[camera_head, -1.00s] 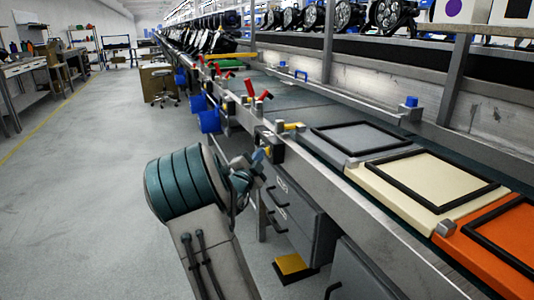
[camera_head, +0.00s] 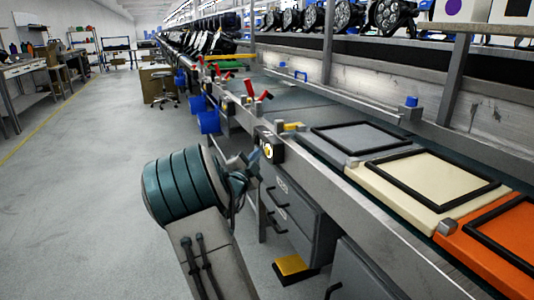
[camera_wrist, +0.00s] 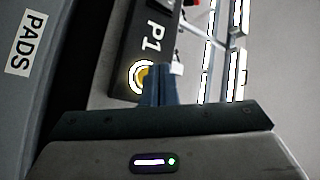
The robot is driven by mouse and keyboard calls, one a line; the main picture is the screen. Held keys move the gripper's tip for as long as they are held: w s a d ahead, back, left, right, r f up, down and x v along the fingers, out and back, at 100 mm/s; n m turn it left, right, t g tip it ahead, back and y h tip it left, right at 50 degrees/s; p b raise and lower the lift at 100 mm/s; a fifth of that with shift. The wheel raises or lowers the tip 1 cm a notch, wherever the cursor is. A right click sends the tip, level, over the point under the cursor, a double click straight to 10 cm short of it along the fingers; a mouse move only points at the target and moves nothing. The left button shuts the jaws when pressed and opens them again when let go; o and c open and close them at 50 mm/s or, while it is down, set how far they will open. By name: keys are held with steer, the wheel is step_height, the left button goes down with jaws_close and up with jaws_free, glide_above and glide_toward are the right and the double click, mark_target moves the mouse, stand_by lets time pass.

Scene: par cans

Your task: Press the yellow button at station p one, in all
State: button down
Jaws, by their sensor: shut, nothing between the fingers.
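The P1 station is a black box on the bench's front rail, its label (camera_wrist: 155,37) reading "P1" in the wrist view. Its yellow button (camera_wrist: 139,78) has a bright white ring around it. In the head view the button (camera_head: 268,151) shows bright on the box face. My gripper (camera_head: 254,160) is shut and empty, just left of the box. In the wrist view the shut blue-grey fingertips (camera_wrist: 159,72) overlap the button's right edge. I cannot tell the exact gap, but in the head view the tip looks apart from the button.
Grey drawers (camera_head: 288,210) hang under the bench, and a yellow pedal (camera_head: 293,267) lies on the floor below. Grey, cream and orange pads lie on the bench. The left floor is clear.

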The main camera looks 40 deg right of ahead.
steer(key=shift+w+a, duration=0.2)
steer(key=shift+a, duration=0.65)
steer(key=shift+w+a, duration=0.25)
steer(key=shift+a, duration=0.55)
steer(key=shift+w+a, duration=0.2)
steer(key=shift+a, duration=0.65)
